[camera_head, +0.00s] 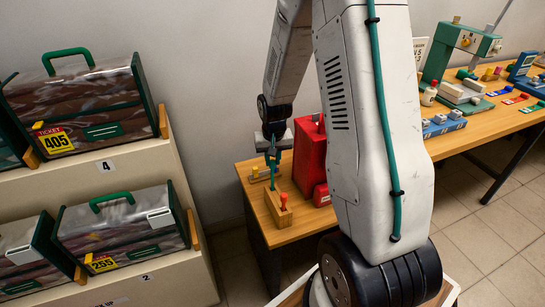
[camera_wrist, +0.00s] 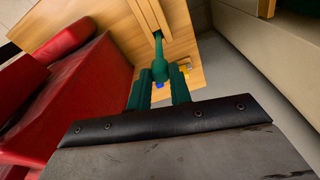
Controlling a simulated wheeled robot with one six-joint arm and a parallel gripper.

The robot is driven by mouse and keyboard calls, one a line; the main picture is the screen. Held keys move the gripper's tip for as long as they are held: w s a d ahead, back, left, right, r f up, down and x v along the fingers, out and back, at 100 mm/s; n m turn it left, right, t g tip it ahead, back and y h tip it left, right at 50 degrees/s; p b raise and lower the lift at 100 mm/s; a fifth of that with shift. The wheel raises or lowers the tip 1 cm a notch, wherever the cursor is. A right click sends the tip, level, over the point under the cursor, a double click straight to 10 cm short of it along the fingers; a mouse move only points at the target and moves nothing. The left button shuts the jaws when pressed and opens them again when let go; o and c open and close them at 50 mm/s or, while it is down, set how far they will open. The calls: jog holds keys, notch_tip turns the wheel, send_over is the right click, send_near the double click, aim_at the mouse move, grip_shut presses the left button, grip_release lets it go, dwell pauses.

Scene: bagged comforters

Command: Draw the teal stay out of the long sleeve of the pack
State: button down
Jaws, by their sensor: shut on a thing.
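My gripper (camera_head: 272,158) is over the small wooden table, with its green fingers pointing down. In the wrist view my gripper (camera_wrist: 159,92) is shut on a teal piece (camera_wrist: 159,66) with a rounded head and a thin stem. The stem reaches to a slotted wooden block (camera_wrist: 182,17); I cannot tell how deep it sits in it. The block also shows in the head view (camera_head: 281,214). Bagged packs stand on the left shelves: one with ticket 405 (camera_head: 78,103), one with ticket 255 (camera_head: 118,238). I cannot make out a long sleeve on them.
A tall red block (camera_head: 309,158) stands close to the right of my gripper, with a small red piece (camera_head: 322,195) before it. A long bench (camera_head: 480,115) with tools is at the right. Tiled floor (camera_head: 490,215) is open in front of it.

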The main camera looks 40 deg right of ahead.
aim_at(273, 162)
jog(key=shift+f, duration=1.5)
jog(key=c, duration=1.2)
grip_release()
jog(key=r, duration=0.7)
jog(key=shift+s+a+r, duration=0.25)
jog(key=shift+s+r, duration=0.05)
jog(key=shift+s, duration=0.1)
